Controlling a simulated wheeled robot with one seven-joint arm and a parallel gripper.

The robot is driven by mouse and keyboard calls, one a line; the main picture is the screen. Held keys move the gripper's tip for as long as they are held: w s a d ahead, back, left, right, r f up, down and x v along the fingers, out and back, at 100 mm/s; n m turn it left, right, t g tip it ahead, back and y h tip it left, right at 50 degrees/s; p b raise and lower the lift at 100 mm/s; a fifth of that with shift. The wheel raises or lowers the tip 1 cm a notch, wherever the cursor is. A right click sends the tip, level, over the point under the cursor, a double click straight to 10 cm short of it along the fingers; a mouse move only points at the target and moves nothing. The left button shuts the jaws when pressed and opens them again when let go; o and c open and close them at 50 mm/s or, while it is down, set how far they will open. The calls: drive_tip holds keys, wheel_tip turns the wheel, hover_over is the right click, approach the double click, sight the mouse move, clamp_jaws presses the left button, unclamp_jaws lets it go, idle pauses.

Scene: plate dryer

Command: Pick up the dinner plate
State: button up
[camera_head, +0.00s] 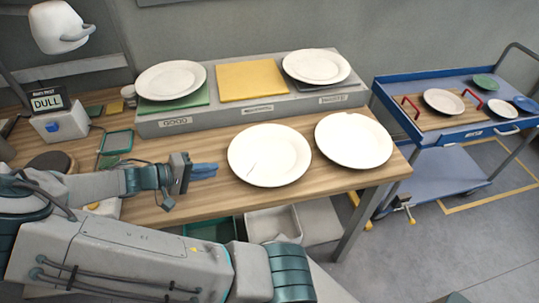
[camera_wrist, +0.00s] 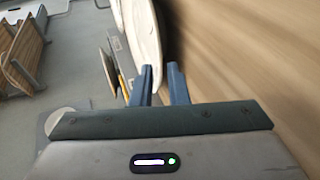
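A white plate with a thin dark line like a crack (camera_head: 280,150) lies on the wooden table, just right of my gripper (camera_head: 214,170). A second white plate (camera_head: 353,141) lies to its right. Two more white plates stand on the raised grey stand, one on the green pad (camera_head: 171,80) and one on the dark pad (camera_head: 316,66). Which is the dinner plate I cannot tell. A plate's white rim (camera_wrist: 143,35) lies ahead, by the left finger; contact is unclear.
The stand (camera_head: 225,121) has a yellow pad (camera_head: 250,80) in the middle, bare, and a label reading GOOD at left. A blue cart (camera_head: 425,138) on the right carries a tray with plates and smaller dishes.

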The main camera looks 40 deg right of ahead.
sight(236, 167)
drive_tip(key=p+x, duration=0.1)
drive_tip(key=x, duration=0.8)
drive_tip(key=shift+s, duration=0.15)
clamp_jaws()
drive_tip(key=shift+r, duration=0.1)
drive_tip(key=shift+r, duration=0.1)
drive_tip(key=shift+r, duration=0.45)
wheel_tip(236, 167, up, 3)
drive_tip(key=shift+f, duration=0.1)
drive_tip(key=s+d+r, duration=0.7)
drive_tip(key=s, duration=0.2)
drive_tip(key=shift+s+b, duration=0.15)
drive_tip(key=shift+b, duration=0.3)
